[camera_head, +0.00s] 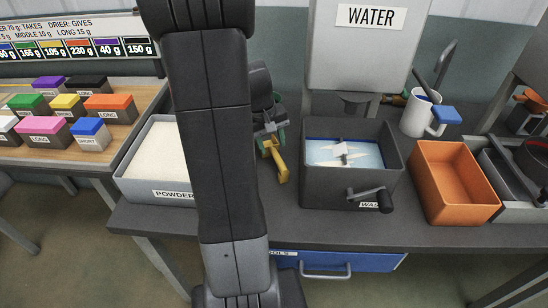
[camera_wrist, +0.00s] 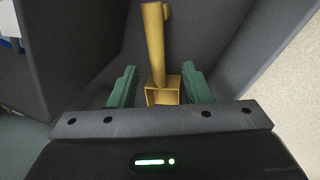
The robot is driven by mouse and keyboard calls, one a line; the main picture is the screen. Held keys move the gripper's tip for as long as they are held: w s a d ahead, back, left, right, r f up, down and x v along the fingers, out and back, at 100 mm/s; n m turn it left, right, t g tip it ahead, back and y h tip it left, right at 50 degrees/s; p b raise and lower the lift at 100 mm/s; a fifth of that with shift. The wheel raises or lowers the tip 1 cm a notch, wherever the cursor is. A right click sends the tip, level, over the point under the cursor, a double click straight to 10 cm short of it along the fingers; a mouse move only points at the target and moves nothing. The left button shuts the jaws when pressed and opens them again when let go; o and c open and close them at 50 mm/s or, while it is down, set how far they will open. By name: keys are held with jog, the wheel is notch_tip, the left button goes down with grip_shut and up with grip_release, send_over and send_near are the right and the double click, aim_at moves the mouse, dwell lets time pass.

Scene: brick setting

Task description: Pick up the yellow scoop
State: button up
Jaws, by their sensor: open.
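The yellow scoop (camera_head: 281,170) lies on the dark counter between the powder bin and the wash tub. In the wrist view its box-shaped bowl (camera_wrist: 163,97) is nearest me and its handle (camera_wrist: 154,45) points away. My gripper (camera_head: 270,134) is at the bowl end of the scoop. In the wrist view my gripper (camera_wrist: 160,88) is open, with one green finger on each side of the bowl. A gap shows between each finger and the scoop. My arm hides part of the counter in the head view.
The powder bin (camera_head: 128,184) is close on the left. The dark wash tub (camera_head: 313,190) with a crank (camera_head: 371,198) is close on the right. An orange bin (camera_head: 452,208) and a white mug (camera_head: 415,117) stand farther right. Coloured blocks (camera_head: 43,124) sit on the left table.

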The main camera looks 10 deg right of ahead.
aim_at(276, 154)
jog(key=shift+w+d+f, duration=0.15)
jog(key=shift+d+f, duration=0.15)
jog(key=shift+f, duration=0.9)
jog(key=shift+w+d+f, duration=0.15)
jog(key=shift+d+f, duration=0.15)
jog(key=shift+f, duration=0.9)
jog(key=shift+w+d+f, duration=0.15)
jog(key=shift+d+f, duration=0.15)
jog(key=shift+f, duration=0.9)
grip_shut()
jog(key=shift+r, duration=0.1)
notch_tip(276, 154, up, 17)
jog(key=p, duration=0.1)
jog(key=shift+s+a+f+m+g, duration=0.15)
jog(key=shift+s+a+f+m, duration=0.6)
jog(key=shift+f, duration=1.9)
jog(key=shift+s+a+f+m+g, duration=0.1)
jog(key=shift+s+a+f+m, duration=0.15)
jog(key=shift+s+f+m, duration=1.7)
jog(key=shift+s+a+f+n+g, duration=0.15)
jog(key=shift+s+a+f+n, duration=0.3)
jog(key=shift+f, duration=2.95)
jog(key=shift+s+f+b, duration=0.1)
jog(key=shift+f+b, duration=0.5)
jog(key=shift+b, duration=0.15)
